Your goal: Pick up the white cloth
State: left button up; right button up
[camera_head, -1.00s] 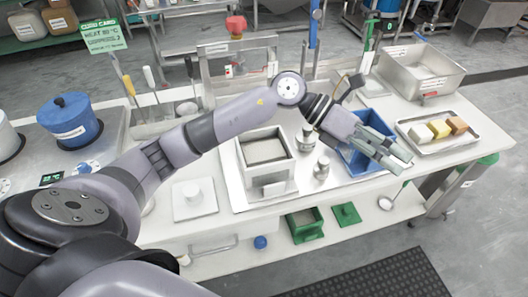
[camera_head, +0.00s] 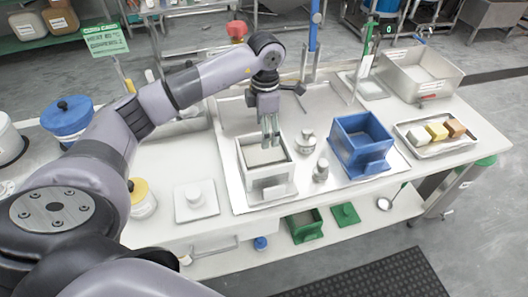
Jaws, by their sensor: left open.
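A pale, flat sheet that looks like the white cloth (camera_head: 258,157) lies inside the square white box (camera_head: 268,184); its edges are hard to make out. My left gripper (camera_head: 270,145) points down over the back right part of this box. Its fingers are open a little and empty, and they hide part of the sheet and the box's back rim. I cannot tell whether the fingertips touch the sheet. My right gripper is out of view.
The white box stands on a metal tray (camera_head: 232,175) beside small metal weights (camera_head: 306,143) and a blue box (camera_head: 362,143). A tray with several blocks (camera_head: 437,131) is at right. A white lid (camera_head: 195,201) lies at left. Green parts (camera_head: 304,226) sit on the lower shelf.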

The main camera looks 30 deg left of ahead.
aim_at(266, 153)
pick_arm(q)
notch_tip(266, 153, down, 4)
jog(key=shift+r+p, duration=0.25)
jog(key=shift+p, duration=0.1)
jog(key=shift+d+f+p, duration=0.1)
jog(key=shift+f+p, duration=0.25)
jog(key=shift+f, duration=0.15)
notch_tip(266, 153, down, 4)
jog(key=shift+w+r+p, duration=0.15)
jog(key=shift+r+p, duration=0.05)
jog(key=shift+p, duration=0.6)
jog(key=shift+f, duration=0.5)
jog(key=c, duration=0.8)
jog(key=shift+o, duration=0.2)
jog(key=shift+r, duration=0.15)
